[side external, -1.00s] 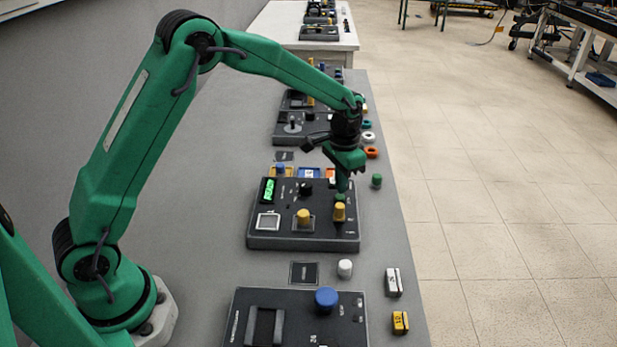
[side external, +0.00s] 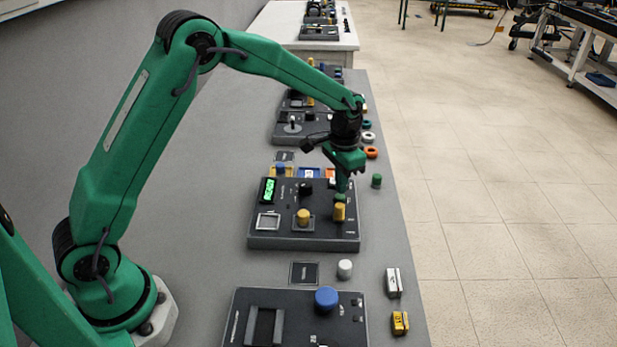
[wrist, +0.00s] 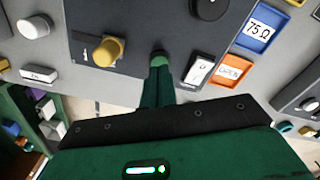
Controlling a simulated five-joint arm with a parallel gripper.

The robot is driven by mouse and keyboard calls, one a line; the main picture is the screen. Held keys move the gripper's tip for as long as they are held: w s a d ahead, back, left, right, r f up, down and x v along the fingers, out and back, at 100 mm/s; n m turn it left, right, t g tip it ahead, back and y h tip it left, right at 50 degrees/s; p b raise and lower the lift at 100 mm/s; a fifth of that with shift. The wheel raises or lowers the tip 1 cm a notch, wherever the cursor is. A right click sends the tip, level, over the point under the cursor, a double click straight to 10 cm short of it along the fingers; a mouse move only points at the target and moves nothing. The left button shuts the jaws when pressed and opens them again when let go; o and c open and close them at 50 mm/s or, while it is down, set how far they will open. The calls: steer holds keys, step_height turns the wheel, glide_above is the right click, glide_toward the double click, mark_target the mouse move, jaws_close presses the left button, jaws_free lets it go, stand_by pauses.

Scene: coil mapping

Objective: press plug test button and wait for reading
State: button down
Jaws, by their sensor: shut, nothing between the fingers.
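The dark grey test box (side external: 285,243) stands on the bench. Its small display (side external: 268,190) is lit green, with characters too small to read. My gripper (side external: 342,187) is shut and empty, pointing down over the box's far right part. Its fingertips meet a round green button (side external: 340,198), which also shows in the wrist view (wrist: 158,56) at the tips of the fingers (wrist: 157,86). I cannot tell how far the button is pressed. A yellow plug (side external: 339,213) stands close by, also in the wrist view (wrist: 109,51). A second yellow knob (side external: 303,216) sits mid-box.
A blue 75 Ω block (wrist: 257,26), an orange OPEN block (wrist: 231,71) and a white rocker switch (wrist: 198,69) lie near the fingers. A green cylinder (side external: 376,181) and a white cylinder (side external: 345,268) stand near the box. Another box (side external: 250,318) with a blue button is nearer.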

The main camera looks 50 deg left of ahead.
mark_target(340, 196)
steer(key=shift+f, duration=0.9)
stand_by(0.6)
steer(key=shift+r, duration=3.2)
